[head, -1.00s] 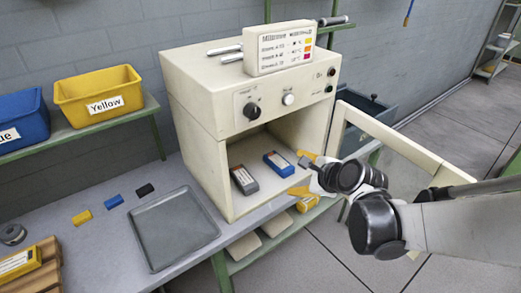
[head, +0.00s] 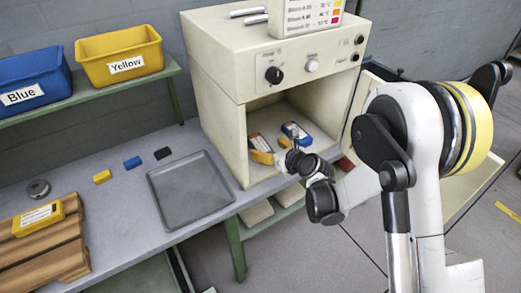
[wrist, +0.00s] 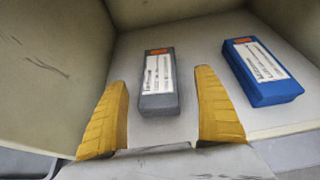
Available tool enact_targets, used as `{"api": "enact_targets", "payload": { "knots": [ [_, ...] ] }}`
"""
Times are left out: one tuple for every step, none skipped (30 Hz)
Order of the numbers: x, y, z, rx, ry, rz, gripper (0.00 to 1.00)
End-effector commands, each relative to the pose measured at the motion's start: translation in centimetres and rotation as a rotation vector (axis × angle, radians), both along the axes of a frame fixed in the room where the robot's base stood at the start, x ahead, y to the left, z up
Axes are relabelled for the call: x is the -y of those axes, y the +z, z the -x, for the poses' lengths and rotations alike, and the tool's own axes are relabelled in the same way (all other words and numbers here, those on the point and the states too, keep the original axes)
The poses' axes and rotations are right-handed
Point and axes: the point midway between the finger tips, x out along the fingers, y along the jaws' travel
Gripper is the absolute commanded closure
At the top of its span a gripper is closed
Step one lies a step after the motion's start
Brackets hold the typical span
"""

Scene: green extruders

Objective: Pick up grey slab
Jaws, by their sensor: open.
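The grey slab (wrist: 158,84) lies flat on the floor of the open cream oven, its white and orange label facing up. In the head view the grey slab (head: 260,142) shows partly, behind my gripper. My gripper (wrist: 162,103) is open, with a yellow finger on each side of the slab's near end. There is a gap between each finger and the slab. In the head view my gripper (head: 274,158) is at the oven's mouth.
A blue slab (wrist: 262,71) lies to the right of the grey one in the oven (head: 222,115). The oven walls stand close on the left and back. A grey tray (head: 190,190) lies on the table left of the oven. Small yellow, blue and black blocks lie beyond it.

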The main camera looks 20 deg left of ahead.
Motion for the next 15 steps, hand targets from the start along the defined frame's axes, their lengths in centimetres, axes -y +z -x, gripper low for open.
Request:
{"api": "enact_targets", "payload": {
  "knots": [
    [-0.5,-0.5,-0.3,0.001,0.002,0.001,0.2],
    [-0.9,-0.8,-0.5,0.002,0.002,0.001,0.2],
    [-1.4,-1.1,-0.9,0.001,0.002,0.002,0.2],
    [-1.8,-1.4,-1.1,0.0,0.003,0.001,0.2],
    [-2.1,-1.6,-1.4,0.0,0.003,0.001,0.2],
    [-2.5,-1.8,-1.8,0.0,0.003,0.001,0.2],
    [-2.8,-1.9,-2.0,0.0,0.002,0.002,0.2],
    [-3.0,-2.0,-2.2,0.001,0.002,0.002,0.2],
    [-3.2,-2.1,-2.4,0.001,0.002,0.002,0.2],
    [-3.4,-2.1,-2.5,0.001,0.002,0.002,0.2],
    [-3.4,-2.1,-2.6,0.001,0.001,0.002,0.2],
    [-3.5,-2.1,-2.6,0.001,0.001,0.002,0.2],
    [-3.5,-2.1,-2.6,0.001,0.001,0.002,0.2],
    [-3.5,-2.0,-2.6,0.001,0.001,0.002,0.2],
    [-3.5,-2.0,-2.6,0.001,0.001,0.002,0.2]
  ]
}}
